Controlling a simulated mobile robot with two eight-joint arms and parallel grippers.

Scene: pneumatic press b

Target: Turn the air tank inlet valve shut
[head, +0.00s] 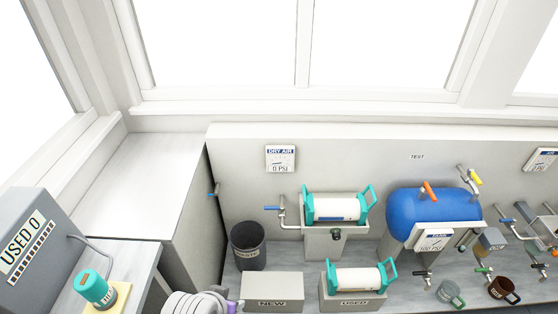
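The blue air tank (428,208) stands at the right on the workbench, with a gauge sign reading 100 PSI (434,240) on its front. An orange valve handle (429,190) sits on top of the tank, tilted. A yellow valve handle (475,177) is on a pipe at its upper right. A black handle (424,272) sits on a pipe below the tank. I cannot tell by label which one is the inlet. A grey piece of my arm shows at the bottom edge, left of centre, far from the tank. Its fingers cannot be made out. My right gripper is out of view.
Left of the tank are two white cylinders with teal handles (337,207) (358,280), a blue-handled valve (272,208), a dark waste bin (247,251) and a NEW box (272,290). Mugs (503,289) stand at right.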

